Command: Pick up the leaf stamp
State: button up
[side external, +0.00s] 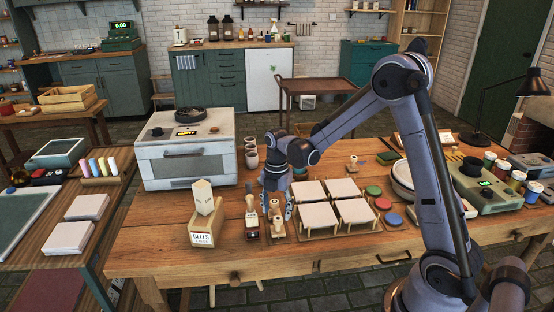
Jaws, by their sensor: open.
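Several wooden-handled stamps (276,222) stand close together on the table, left of the square white tiles. One stands at the left by a dark box (251,222). The stamp faces are hidden, so I cannot tell which is the leaf stamp. Another small wooden-handled piece (353,162) stands behind the tiles. My gripper (288,212) points down just right of the stamp group, between it and the tiles. It is open. Its fingers partly overlap this area, and I cannot see anything between them.
White tiles on small stands (320,216) lie right of my gripper. Green, red and blue round pads (383,203) lie further right. A cream box labelled BELLS (202,240) stands left of the stamps. A white oven (187,165) stands behind. The front table strip is clear.

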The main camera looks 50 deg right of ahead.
aim_at(278, 218)
jog(key=shift+s+d+f, duration=0.15)
jog(key=shift+f, duration=2.35)
grip_shut()
